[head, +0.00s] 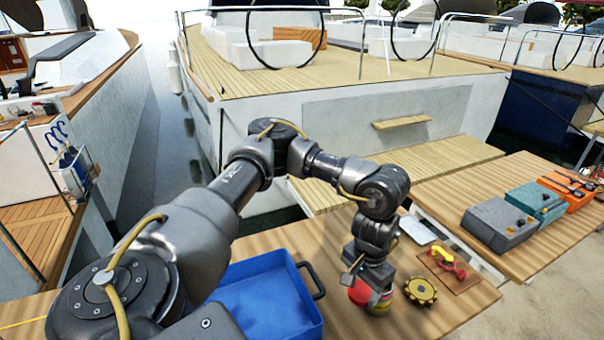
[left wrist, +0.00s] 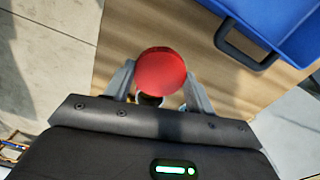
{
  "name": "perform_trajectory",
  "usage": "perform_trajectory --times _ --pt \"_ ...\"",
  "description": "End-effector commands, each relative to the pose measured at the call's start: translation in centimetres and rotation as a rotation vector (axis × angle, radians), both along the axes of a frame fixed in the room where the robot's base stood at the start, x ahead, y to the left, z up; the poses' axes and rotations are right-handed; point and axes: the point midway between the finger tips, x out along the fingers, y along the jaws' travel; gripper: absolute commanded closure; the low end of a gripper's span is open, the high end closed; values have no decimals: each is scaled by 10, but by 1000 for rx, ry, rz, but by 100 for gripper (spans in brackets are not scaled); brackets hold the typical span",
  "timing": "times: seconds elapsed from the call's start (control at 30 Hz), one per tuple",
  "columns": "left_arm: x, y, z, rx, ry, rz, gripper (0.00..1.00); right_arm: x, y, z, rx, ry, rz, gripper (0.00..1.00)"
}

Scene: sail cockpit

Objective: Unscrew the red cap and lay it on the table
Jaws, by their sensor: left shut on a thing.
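My left gripper (head: 368,286) reaches down over the near wooden table (head: 450,312). It is shut on the red cap (head: 359,292), which sits between the two fingers in the left wrist view (left wrist: 160,70). The cap shows its round face there and looks tilted. My right gripper is not in view.
A blue tray (head: 312,331) with a dark handle is just left of the gripper. A yellow toothed wheel (head: 421,291) lies close on the right. Behind it is a small board with a red and yellow fitting (head: 447,264). Grey (head: 498,226), teal and orange boxes stand on another table.

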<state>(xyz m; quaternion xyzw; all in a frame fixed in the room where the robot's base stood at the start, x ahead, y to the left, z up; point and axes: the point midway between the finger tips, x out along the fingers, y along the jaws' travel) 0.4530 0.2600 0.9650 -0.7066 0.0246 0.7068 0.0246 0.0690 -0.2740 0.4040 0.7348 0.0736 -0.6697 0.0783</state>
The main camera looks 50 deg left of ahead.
Motion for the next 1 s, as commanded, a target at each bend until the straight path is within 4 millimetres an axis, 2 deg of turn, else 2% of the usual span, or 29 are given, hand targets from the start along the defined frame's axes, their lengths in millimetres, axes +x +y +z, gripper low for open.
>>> perform_trajectory --times 0.23,0.37,0.63,0.8,1.0 --pt "4 3 -3 0 1 2 73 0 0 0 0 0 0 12" --pt "19 20 -13 0 3 9 73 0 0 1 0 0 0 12" --pt "67 69 -50 0 4 8 73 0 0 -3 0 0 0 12" --pt "85 85 -81 -2 3 4 73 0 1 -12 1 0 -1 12" --pt "95 95 -94 0 0 -1 73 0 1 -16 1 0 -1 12"
